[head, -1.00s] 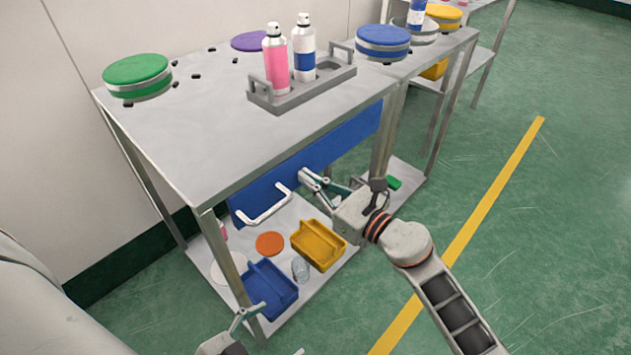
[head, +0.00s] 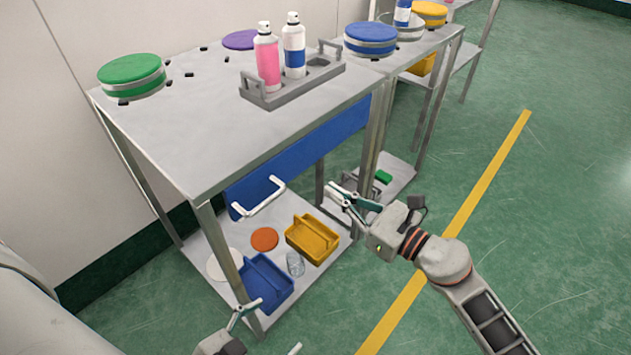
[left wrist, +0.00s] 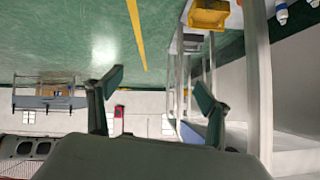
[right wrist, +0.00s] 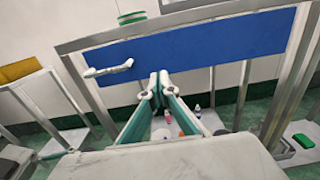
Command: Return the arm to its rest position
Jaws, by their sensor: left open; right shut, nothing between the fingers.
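My right arm comes in from the lower right in the head view. Its gripper (head: 340,194) is shut and empty, in front of the table's right front leg and apart from the drawer handle. In the right wrist view its fingers (right wrist: 158,82) meet in front of the blue drawer panel (right wrist: 190,47). My left gripper (head: 244,312) is low at the bottom of the head view, in front of the lower shelf near the blue basket. In the left wrist view its fingers (left wrist: 158,88) are spread with nothing between them.
The metal table (head: 200,140) carries a grey rack (head: 290,88) with a pink can (head: 267,62) and a blue-white can (head: 294,50). A blue basket (head: 268,285) and a yellow basket (head: 312,240) stand on its lower shelf. Green floor (head: 560,230) is open at right.

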